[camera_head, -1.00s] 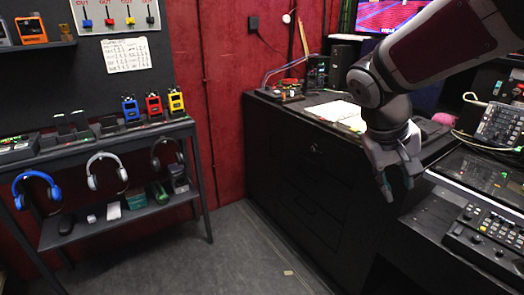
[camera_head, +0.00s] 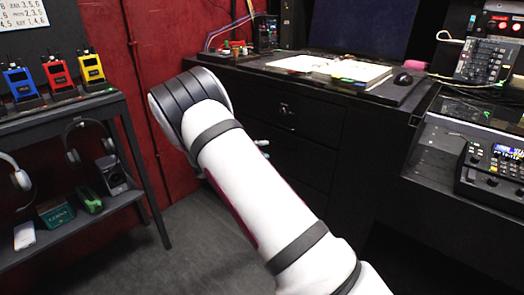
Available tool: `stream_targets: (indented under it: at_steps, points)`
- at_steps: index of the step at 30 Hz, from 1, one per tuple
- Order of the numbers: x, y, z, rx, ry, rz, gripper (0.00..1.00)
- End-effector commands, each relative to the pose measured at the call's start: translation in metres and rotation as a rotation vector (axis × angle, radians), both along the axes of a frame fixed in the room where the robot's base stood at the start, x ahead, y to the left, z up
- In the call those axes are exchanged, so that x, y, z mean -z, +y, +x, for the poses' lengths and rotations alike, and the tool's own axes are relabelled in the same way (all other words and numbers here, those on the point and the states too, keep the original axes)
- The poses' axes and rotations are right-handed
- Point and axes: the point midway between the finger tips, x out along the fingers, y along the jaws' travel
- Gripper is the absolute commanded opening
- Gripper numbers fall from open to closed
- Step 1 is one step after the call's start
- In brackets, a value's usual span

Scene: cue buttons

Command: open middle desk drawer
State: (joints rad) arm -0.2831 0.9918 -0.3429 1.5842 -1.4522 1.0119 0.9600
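The black desk (camera_head: 375,135) stands at the centre right with drawers stacked in its front. The top drawer (camera_head: 315,118) is shut and has a small dark handle or lock. The middle drawer (camera_head: 305,168) is below it. It looks shut, but its left part is hidden behind my arm. Its handle does not show clearly. My arm crosses the view from the bottom right to the upper left. My gripper (camera_head: 262,147) is almost wholly hidden behind it.
An open book (camera_head: 330,68) and a mouse (camera_head: 403,79) lie on the desk top. A mixer console (camera_head: 492,165) stands at the right. A shelf (camera_head: 75,108) with radios and headphones is at the left. Grey floor (camera_head: 205,240) is clear between shelf and desk.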

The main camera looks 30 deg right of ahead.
Motion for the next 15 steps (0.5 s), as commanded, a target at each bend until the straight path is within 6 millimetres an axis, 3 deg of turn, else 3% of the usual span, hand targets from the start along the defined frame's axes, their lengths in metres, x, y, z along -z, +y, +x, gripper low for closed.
stream_targets:
  at_steps: [1, 3, 8, 15]
  points:
    - [0.013, 0.002, 0.006, -0.016, 0.002, -0.018, 0.29]
    - [0.02, 0.003, 0.011, -0.031, 0.001, -0.032, 0.29]
    - [0.024, -0.004, 0.016, -0.04, 0.0, -0.04, 0.29]
    - [0.033, -0.04, 0.028, -0.037, 0.001, -0.039, 0.29]
